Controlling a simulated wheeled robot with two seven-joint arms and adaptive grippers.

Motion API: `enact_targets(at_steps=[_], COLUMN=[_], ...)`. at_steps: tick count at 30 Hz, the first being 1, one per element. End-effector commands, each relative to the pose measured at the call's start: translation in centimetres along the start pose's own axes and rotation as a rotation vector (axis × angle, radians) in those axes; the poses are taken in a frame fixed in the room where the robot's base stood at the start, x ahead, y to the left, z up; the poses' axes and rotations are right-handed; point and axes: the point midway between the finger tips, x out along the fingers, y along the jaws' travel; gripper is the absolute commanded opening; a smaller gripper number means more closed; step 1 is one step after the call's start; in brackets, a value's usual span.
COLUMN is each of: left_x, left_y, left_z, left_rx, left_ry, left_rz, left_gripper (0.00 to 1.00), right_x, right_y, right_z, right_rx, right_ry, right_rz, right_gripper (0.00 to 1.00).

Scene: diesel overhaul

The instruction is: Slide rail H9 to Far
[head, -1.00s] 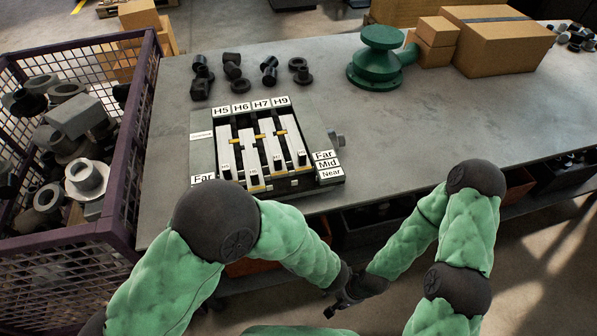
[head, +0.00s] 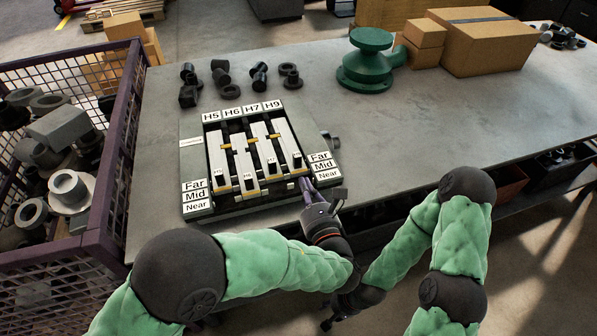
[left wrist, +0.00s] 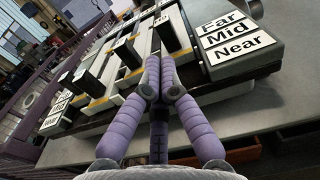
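The rail unit (head: 190,165) on the bench has several pale rails under labels H5, H6, H7 and H9. Rail H9 (head: 285,135) is the rightmost, with a black knob (head: 297,160) near its front end, beside the right Far/Mid/Near plate (head: 323,166). Which mark it lines up with is hard to tell. My left gripper (head: 305,184) is at the unit's front edge, just before rail H9. In the left wrist view its purple fingertips (left wrist: 159,62) are together, just short of a black knob (left wrist: 168,34), with nothing seen between them. My right gripper (head: 328,322) hangs low before the bench, mostly hidden.
Dark pipe fittings (head: 258,75) lie behind the unit. A green flanged part (head: 368,68) and cardboard boxes (head: 487,45) stand at the back right. A purple mesh crate (head: 118,150) of parts stands left. The bench is clear right of the unit.

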Motion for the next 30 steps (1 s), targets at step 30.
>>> enact_targets(at_steps=[30], left_x=[7.4], left_y=[0.0], left_z=[-0.2], left_rx=[0.0], left_ry=[0.002], left_rz=[0.001], left_gripper=[0.0], right_x=[2.1], right_y=[0.8], right_z=[-0.1], right_rx=[0.0], right_ry=[0.0], right_rz=[0.0], right_gripper=[0.4])
